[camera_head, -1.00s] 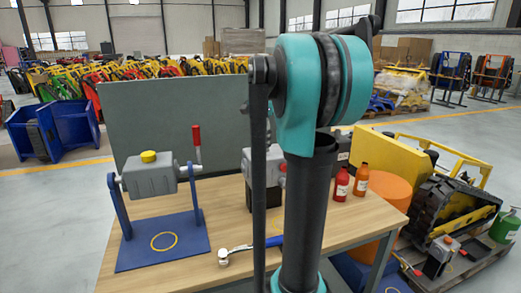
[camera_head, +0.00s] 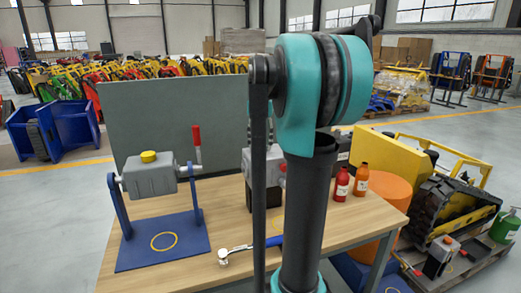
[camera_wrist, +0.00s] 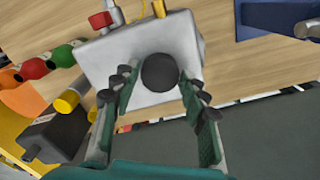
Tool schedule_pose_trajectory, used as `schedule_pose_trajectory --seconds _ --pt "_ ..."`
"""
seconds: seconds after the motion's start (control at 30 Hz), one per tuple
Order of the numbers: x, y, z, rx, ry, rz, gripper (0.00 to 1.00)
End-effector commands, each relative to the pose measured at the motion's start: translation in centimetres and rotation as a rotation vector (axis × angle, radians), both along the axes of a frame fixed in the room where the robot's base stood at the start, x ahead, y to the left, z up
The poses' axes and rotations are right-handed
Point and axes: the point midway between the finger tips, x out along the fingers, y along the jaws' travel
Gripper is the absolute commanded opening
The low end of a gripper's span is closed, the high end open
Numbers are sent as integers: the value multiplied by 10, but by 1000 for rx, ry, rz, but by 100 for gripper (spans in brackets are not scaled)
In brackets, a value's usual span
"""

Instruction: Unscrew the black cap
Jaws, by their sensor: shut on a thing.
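The black cap (camera_wrist: 160,72) is a round dark disc on a light grey box (camera_wrist: 110,60). In the wrist view it lies between the two fingers of my gripper (camera_wrist: 160,77), which are shut on it from both sides. Part of the grey box shows in the head view (camera_head: 247,163), mostly behind my arm. My gripper and the black cap are hidden there. A second grey box (camera_head: 150,178) with a yellow cap (camera_head: 149,156) hangs in a blue stand on the left of the bench.
The wooden bench (camera_head: 230,200) holds a hammer (camera_head: 240,249) near the front, plus a red bottle (camera_head: 342,184) and an orange bottle (camera_head: 362,180) at right. A dark upright panel (camera_head: 165,115) stands behind. A yellow tracked machine (camera_head: 450,205) is beyond the bench at right.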

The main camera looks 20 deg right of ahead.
Motion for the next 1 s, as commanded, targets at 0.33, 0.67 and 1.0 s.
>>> schedule_pose_trajectory --seconds 0.33,0.67,1.0 --pt "0 0 0 0 0 441 23" --pt "0 0 0 0 0 645 23" --pt "0 0 0 0 0 732 23"
